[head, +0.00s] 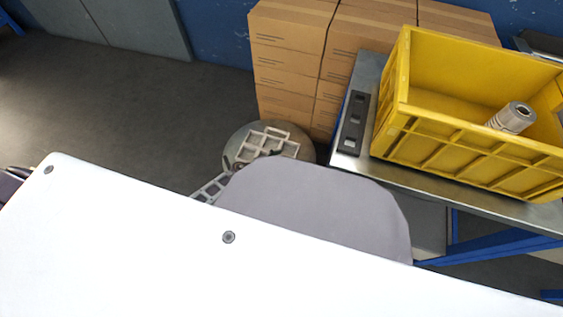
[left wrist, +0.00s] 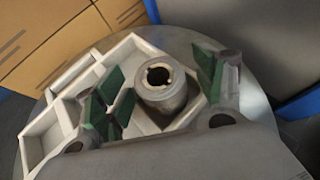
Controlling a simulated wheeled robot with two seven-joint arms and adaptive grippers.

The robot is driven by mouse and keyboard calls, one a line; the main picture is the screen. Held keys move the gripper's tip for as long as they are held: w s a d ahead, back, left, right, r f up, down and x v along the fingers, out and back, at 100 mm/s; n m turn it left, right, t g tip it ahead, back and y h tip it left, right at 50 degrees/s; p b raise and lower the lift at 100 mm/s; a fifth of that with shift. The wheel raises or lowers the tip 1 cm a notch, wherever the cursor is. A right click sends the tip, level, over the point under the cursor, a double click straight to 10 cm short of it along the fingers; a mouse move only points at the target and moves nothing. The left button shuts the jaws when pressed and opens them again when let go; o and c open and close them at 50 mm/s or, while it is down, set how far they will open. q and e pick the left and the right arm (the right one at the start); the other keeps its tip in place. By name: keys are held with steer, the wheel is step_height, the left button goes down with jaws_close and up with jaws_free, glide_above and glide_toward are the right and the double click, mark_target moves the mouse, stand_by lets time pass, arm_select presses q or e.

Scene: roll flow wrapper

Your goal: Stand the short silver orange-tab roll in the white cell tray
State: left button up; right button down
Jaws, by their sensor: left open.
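A short silver roll (left wrist: 160,85) stands upright at the white cell tray in the left wrist view, its open core facing up. No orange tab shows on it. Its lower part is partly hidden, so I cannot tell exactly how it sits in its cell. The white cell tray (head: 270,130) lies on a round grey table; its cell walls also show in the left wrist view (left wrist: 66,82). My left gripper (left wrist: 166,88) is open, with green pads on either side of the roll and visible gaps. In the head view my arm mostly hides it. My right gripper is not in view.
A yellow crate (head: 398,105) stands on a metal bench (head: 345,165) at the right, with another silver roll (head: 511,119) inside. A black strip (head: 353,120) lies beside the crate. Stacked cardboard boxes (head: 285,65) stand behind the round table (head: 303,152). Open floor lies at the left.

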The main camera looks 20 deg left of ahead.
arm_select(q)
steer(key=shift+r, duration=0.15)
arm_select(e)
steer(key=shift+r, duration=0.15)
arm_select(q)
steer(key=p+v, duration=0.3)
steer(key=v, duration=0.6)
steer(key=shift+r, duration=0.1)
steer(key=shift+p+v, duration=0.5)
steer(key=shift+v, duration=1)
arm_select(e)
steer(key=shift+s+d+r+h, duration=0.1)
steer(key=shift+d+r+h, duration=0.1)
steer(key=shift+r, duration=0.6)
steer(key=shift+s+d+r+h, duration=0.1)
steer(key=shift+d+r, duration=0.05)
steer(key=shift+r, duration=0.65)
